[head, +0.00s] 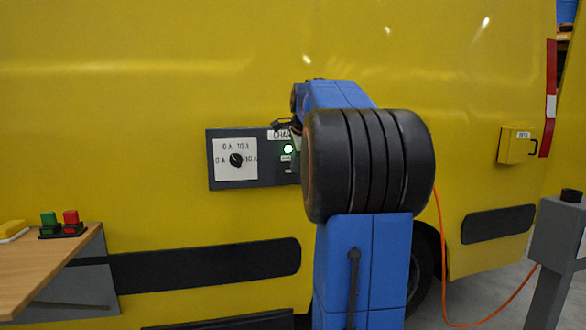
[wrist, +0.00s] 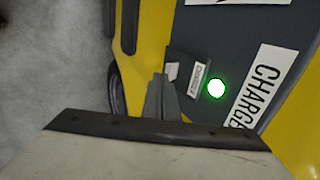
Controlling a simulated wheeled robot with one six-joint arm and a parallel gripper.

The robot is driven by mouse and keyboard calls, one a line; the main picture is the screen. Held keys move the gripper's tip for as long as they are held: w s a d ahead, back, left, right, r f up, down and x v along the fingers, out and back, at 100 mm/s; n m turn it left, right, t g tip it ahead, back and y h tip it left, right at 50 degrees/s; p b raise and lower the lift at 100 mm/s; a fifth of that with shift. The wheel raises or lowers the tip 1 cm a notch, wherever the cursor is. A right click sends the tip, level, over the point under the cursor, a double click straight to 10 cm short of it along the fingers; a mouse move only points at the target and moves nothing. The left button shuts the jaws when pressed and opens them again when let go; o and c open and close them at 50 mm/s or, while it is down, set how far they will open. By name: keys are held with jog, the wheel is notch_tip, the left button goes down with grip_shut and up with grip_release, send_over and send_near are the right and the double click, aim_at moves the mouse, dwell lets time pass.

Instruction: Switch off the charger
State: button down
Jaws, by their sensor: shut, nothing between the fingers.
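The charger panel (head: 262,180) is a dark grey box on the yellow van side in the head view. It carries a round black dial (head: 236,160) on a white plate with amp markings; the dial's mark points to the upper left. A lamp (head: 288,149) on its right part glows green. The wrist view shows the lit lamp (wrist: 216,88) beside the white charger label (wrist: 262,86) and a smaller label (wrist: 200,79). My gripper (wrist: 160,88) is shut and empty, its tips close to the panel's small-label end; contact cannot be told. My arm hides the panel's right end in the head view.
A small yellow box (head: 516,146) is on the van at the right. An orange cable (head: 482,318) runs to a grey post (head: 556,240).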

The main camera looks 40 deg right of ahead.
jog(key=v, duration=1)
jog(key=shift+s, duration=0.15)
jog(key=shift+s+a+f, duration=0.1)
jog(key=shift+a+f, duration=0.05)
jog(key=shift+f, duration=0.4)
